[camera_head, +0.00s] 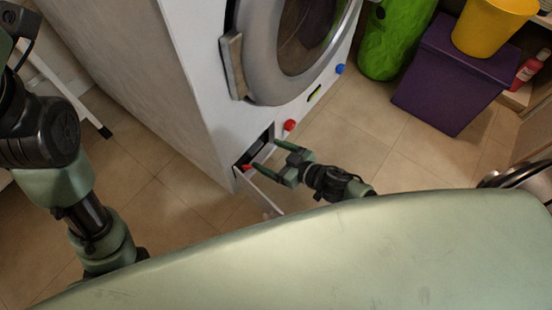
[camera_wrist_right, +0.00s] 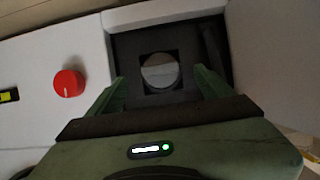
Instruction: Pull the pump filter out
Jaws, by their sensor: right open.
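The washing machine (camera_head: 207,100) has a small open compartment (camera_head: 256,148) low on its front. In the right wrist view, the pump filter (camera_wrist_right: 160,71) is a round grey disc set in a dark square recess. My right gripper (camera_head: 272,157) is open, its two green fingers pointing at the compartment. In the right wrist view, the fingers of the right gripper (camera_wrist_right: 160,88) stand apart on either side of the filter.
A white flap (camera_head: 270,206) hangs open below the compartment. A red knob (camera_head: 289,125) and a blue knob (camera_head: 340,69) are on the machine's lower front. A purple bin (camera_head: 450,85), yellow bucket (camera_head: 490,27) and green container (camera_head: 392,45) stand at the right. Tiled floor (camera_head: 350,145) is clear.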

